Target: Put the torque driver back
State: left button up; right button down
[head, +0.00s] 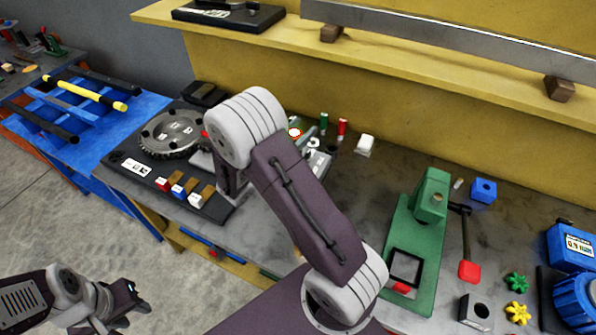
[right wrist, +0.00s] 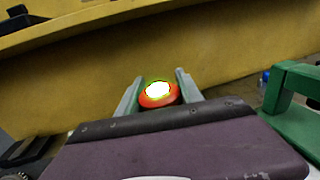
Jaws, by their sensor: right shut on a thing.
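The torque driver (head: 295,133) shows as a red, round handle end with a white top, just right of my right arm's raised joint in the head view. In the right wrist view the driver (right wrist: 158,96) sits between the two grey-green fingers of my right gripper (right wrist: 158,84), which is shut on it. Its lower part is hidden behind my gripper body, and I cannot tell whether it touches anything below. My left gripper (head: 132,299) is low at the left, over the floor and away from the bench; its finger gap is unclear.
A green handle (head: 323,121) and a red handle (head: 342,127) stand close to the right of the driver. A white block (head: 364,145) is beside them. A toothed disc (head: 171,133) lies left of my arm. A green press (head: 420,235) stands right. A yellow shelf (head: 400,62) runs behind.

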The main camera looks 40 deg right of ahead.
jog(key=f, duration=0.3)
jog(key=shift+w, duration=0.3)
notch_tip(320, 180, down, 4)
jog(key=shift+s+f, duration=0.1)
jog(key=c, duration=0.8)
grip_release()
jog(key=shift+o, duration=0.2)
